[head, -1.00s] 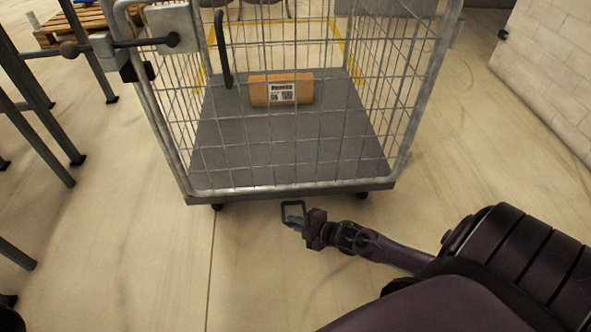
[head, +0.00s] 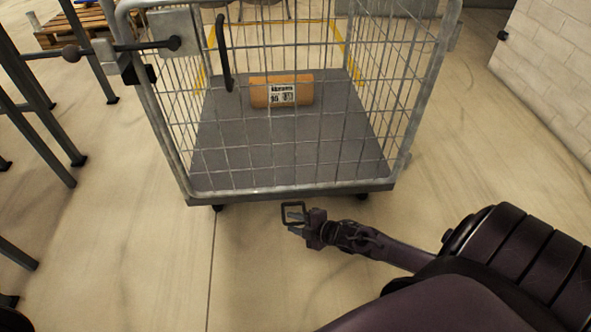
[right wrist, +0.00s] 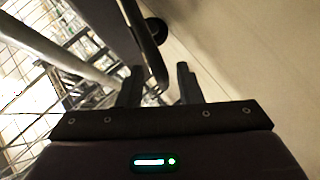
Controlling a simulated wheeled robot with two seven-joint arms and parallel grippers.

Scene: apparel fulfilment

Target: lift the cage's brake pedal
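The roll cage (head: 290,189) has wire mesh sides and a grey base. Its brake pedal (head: 292,205), a small dark rectangular loop, sticks out under the front edge near the middle. My right gripper (head: 293,217) is at the pedal, low in front of the cage. In the right wrist view the gripper (right wrist: 158,80) has its two dark fingers apart, with the end of the dark pedal bar (right wrist: 152,57) in the gap between them. Space shows beside the bar, so the fingers are not closed on it. My left gripper is not in view.
A brown parcel (head: 282,91) with a white label lies on the cage floor. Cage casters (head: 217,208) stand on either side of the pedal. Dark metal legs (head: 45,140) are at the left, a block wall (head: 555,70) at the right. Floor in front is clear.

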